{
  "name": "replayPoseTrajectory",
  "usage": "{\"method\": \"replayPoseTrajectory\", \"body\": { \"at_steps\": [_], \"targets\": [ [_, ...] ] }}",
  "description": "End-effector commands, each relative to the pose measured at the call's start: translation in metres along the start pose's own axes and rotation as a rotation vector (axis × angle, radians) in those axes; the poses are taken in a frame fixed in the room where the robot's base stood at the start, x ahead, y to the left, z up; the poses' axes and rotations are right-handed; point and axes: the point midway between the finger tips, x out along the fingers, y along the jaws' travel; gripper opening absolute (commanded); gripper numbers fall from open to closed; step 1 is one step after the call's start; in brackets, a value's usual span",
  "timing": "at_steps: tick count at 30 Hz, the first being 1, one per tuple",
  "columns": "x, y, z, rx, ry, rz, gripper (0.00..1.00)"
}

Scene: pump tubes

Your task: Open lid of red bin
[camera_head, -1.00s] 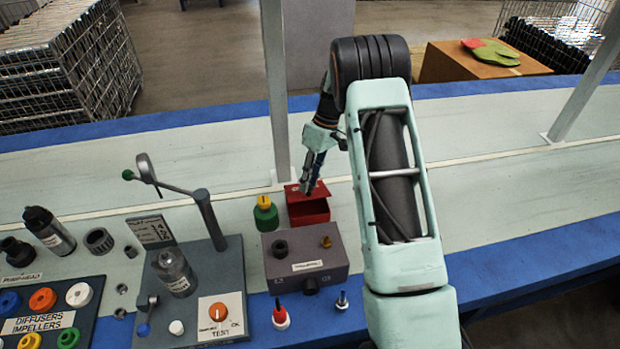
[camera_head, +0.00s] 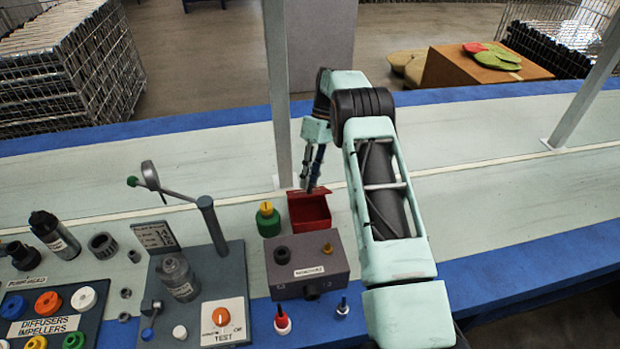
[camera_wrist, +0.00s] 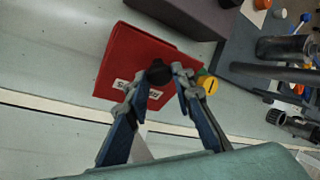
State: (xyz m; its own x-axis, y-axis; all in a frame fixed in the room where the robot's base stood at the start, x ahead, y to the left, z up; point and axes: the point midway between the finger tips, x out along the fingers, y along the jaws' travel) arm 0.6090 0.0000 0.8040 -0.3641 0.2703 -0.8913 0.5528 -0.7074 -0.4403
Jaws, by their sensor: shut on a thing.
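The red bin (camera_head: 312,222) stands on the pale bench behind a grey box, and the inside of its top shows. Its red lid (camera_head: 297,191) is raised at the bin's back edge, partly behind my gripper. In the wrist view the lid (camera_wrist: 135,58) shows a white label and a black knob (camera_wrist: 158,72). My gripper (camera_head: 311,188) is at the lid. In the wrist view my gripper (camera_wrist: 160,82) has its fingertips on either side of the knob, shut on it. The fingers hide part of the label.
A green container with a yellow top (camera_head: 268,217) stands close left of the bin. The grey box (camera_head: 308,267) is in front. A grey post (camera_head: 279,100) rises behind. The bench to the right is clear beyond my arm.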

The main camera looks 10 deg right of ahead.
Motion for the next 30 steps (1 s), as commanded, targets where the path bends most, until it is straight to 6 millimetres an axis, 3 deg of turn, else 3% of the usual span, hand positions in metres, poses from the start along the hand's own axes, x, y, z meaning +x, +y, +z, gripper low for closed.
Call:
{"method": "replayPoseTrajectory", "body": {
  "at_steps": [12, 13, 17, 30],
  "targets": [
    [-0.0005, 0.0007, 0.0002, 0.001, -0.002, 0.0, 0.0],
    [-0.0005, 0.0007, 0.0002, 0.001, -0.002, 0.0, 0.24],
    [-0.0004, 0.0005, 0.0, 0.001, -0.001, 0.0, 0.39],
    [-0.0083, 0.0007, -0.0009, 0.0, 0.001, 0.0, 0.4]
  ]
}}
